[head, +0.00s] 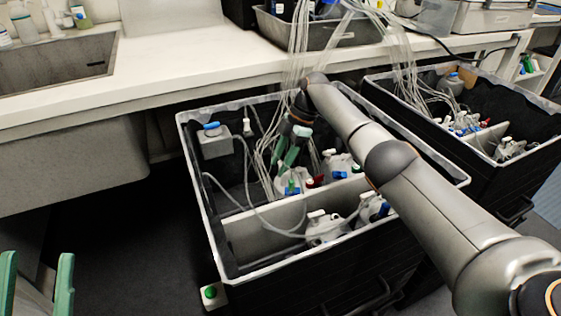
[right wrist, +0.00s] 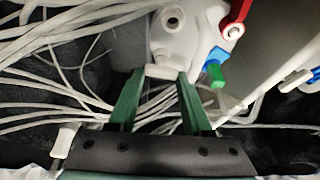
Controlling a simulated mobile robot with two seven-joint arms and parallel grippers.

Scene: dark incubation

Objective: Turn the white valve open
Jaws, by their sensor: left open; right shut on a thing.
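The white valve (right wrist: 163,71) shows in the right wrist view, on a white bottle-like container (right wrist: 185,38) with a black round port. My right gripper (right wrist: 163,82) has its green fingertips shut on the valve's white handle. In the head view my right gripper (head: 290,153) reaches down into the middle black bin among tubes; the handle between its tips is too small to make out there. My left gripper (head: 37,275) is open and empty at the lower left, away from the bin.
The red valve (right wrist: 236,18) and the blue-green valve (right wrist: 216,68) sit close to the right of my right gripper. Thin tubes surround it. The middle black bin (head: 250,275) has a divider (head: 265,222); a second bin (head: 540,125) stands right, a white counter (head: 170,72) behind.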

